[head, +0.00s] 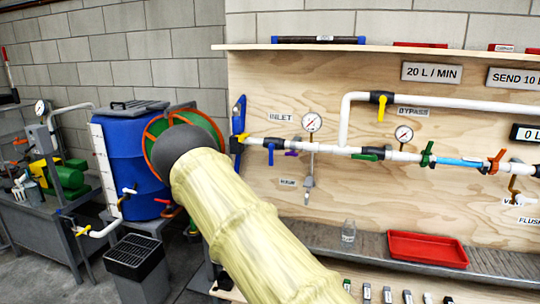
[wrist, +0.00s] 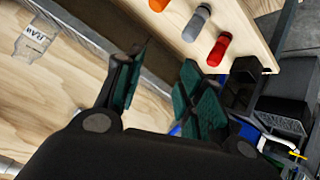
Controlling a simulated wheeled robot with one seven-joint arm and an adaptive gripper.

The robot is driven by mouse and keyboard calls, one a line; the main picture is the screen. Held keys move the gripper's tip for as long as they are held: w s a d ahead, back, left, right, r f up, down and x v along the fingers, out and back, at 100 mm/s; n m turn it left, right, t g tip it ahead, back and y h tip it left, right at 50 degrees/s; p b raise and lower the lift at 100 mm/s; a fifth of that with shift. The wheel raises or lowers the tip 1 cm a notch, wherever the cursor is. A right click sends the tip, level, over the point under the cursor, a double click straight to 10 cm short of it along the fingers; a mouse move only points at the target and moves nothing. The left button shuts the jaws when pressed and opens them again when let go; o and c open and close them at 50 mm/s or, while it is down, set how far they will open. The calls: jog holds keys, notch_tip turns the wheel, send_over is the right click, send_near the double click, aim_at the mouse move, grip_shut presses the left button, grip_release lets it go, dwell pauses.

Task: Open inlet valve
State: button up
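In the head view, a white pipe runs along a plywood board. Below and left of the INLET label (head: 281,117), a valve with a blue lever (head: 270,154) sits on this pipe. The lever hangs down, across the pipe. My arm in a pale yellow sleeve reaches up from the bottom, and its dark rounded end lies left of the valve. My gripper is not visible in the head view. In the wrist view, my gripper (wrist: 163,70) has its two green-padded fingers apart with nothing between them. The inlet valve cannot be made out in the wrist view.
A blue barrel (head: 128,150) and a hose reel (head: 165,128) stand left. A pressure gauge (head: 311,122) rises right of the valve. A yellow-handled bypass valve (head: 381,105) is farther right. A red tray (head: 427,248) and glass jar (head: 348,232) rest on the shelf below.

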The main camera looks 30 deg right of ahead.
jog(key=w+d+r+m+t+h, duration=0.2)
jog(key=w+d+r, duration=0.2)
jog(key=w+r, duration=0.8)
jog(key=m+t+h+p, duration=0.2)
jog(key=m+h, duration=0.1)
jog(key=h, duration=0.1)
send_near(271, 157)
jog(key=p+x, duration=0.2)
jog(key=x, duration=0.8)
jog(key=shift+w+d+f, duration=0.1)
jog(key=shift+w+d, duration=0.1)
grip_shut()
